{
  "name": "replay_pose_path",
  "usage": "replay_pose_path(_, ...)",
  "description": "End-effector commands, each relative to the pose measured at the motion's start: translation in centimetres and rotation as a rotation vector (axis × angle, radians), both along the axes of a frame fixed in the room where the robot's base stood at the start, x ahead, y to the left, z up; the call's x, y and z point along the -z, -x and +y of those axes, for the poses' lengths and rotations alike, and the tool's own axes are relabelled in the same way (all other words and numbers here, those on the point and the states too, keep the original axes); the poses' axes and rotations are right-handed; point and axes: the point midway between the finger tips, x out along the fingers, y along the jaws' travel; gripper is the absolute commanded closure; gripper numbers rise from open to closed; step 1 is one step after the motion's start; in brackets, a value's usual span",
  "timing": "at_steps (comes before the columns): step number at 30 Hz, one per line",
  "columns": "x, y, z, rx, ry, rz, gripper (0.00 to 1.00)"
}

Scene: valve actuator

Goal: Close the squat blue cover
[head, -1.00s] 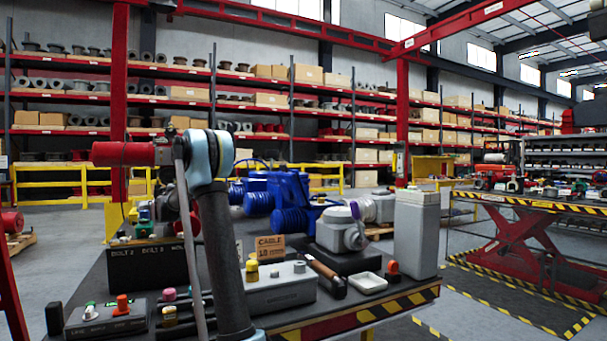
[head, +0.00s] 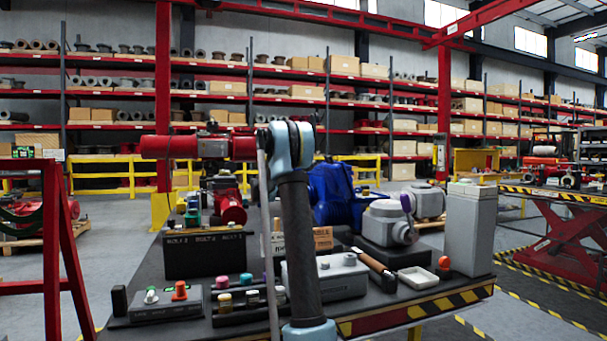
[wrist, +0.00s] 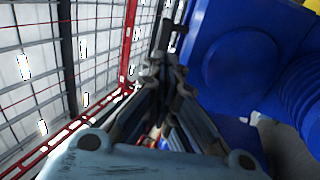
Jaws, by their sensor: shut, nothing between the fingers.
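A blue machine (head: 335,195) stands at the back of the workbench in the head view, partly hidden by my arm. In the wrist view a large blue housing (wrist: 240,55) with a round raised face fills the upper right, with a ribbed blue cylinder at the right edge. I cannot tell which blue part is the squat cover, or how far it stands open. My gripper (wrist: 168,65) is shut and empty, just left of the blue housing in the wrist view; I cannot tell whether they touch. In the head view the gripper is hidden behind my arm.
The workbench carries a dark box (head: 205,255), a grey control box (head: 335,276), a grey-white valve part (head: 388,222), a tall grey container (head: 471,232) and a white tray (head: 417,278). A red frame (head: 50,250) stands left. Open floor lies between bench and red lift table (head: 565,235).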

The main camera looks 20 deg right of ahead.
Motion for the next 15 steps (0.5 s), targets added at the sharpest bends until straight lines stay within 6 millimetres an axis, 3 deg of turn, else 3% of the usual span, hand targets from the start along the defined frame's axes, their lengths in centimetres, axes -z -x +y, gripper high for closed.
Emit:
replay_pose_path(6, -1.2, -0.1, -2.8, 0.000, 0.000, -0.001, 1.00)
replay_pose_path(15, -1.7, -0.1, -4.1, -0.002, 0.000, 0.000, 1.00)
